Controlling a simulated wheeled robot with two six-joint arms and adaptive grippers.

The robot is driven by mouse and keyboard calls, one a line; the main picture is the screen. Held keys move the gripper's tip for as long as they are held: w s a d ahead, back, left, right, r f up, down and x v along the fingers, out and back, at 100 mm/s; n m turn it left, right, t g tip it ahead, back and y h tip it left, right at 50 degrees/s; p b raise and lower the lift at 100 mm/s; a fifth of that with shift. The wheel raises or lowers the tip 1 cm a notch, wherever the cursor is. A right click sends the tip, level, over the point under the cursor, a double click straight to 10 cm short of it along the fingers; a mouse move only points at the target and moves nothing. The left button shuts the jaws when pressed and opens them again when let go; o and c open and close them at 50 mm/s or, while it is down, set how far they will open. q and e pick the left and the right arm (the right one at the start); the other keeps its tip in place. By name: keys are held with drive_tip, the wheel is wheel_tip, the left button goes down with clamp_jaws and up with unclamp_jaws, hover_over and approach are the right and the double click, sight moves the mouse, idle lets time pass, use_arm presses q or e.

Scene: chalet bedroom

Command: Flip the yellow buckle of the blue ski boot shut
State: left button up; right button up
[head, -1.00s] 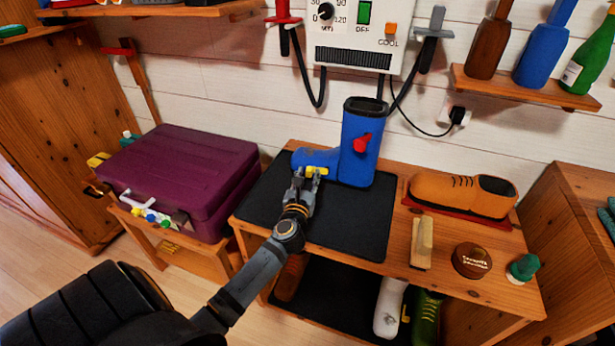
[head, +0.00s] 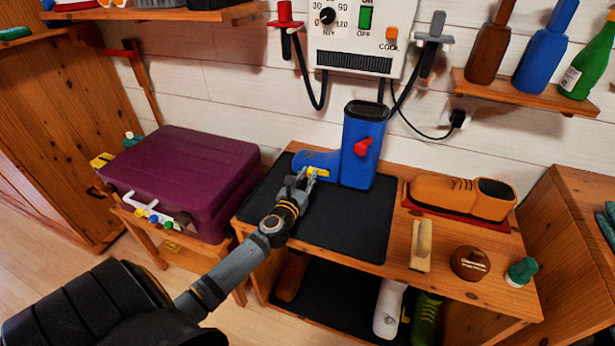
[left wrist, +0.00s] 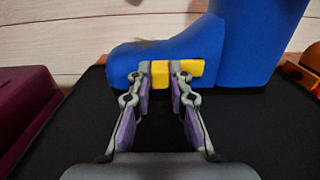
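The blue ski boot (head: 364,150) stands upright on the black mat, its toe pointing left. Its yellow buckle (head: 319,172) is low on the foot part and also shows in the left wrist view (left wrist: 190,68). A red buckle (head: 362,147) sits on the shaft. My left gripper (head: 303,179) is just in front of the yellow buckle. In the left wrist view its two fingers (left wrist: 164,78) are apart with nothing held, the yellow piece showing between and right of the tips. I cannot tell whether the tips touch it. My right gripper is not in view.
The black mat (head: 355,228) lies on a wooden bench. A brown shoe (head: 452,196), a brush (head: 421,245), a round tin (head: 470,262) and a green-capped jar (head: 521,271) stand to the right. A purple case (head: 180,172) is at left. A wall dryer (head: 362,35) hangs behind.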

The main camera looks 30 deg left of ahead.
use_arm(q)
drive_tip(key=o, duration=0.5)
drive_tip(key=shift+c, duration=0.2)
drive_tip(key=shift+s, duration=0.2)
drive_tip(key=v, duration=1.1)
drive_tip(key=shift+s+d, duration=0.1)
drive_tip(key=shift+s, duration=0.2)
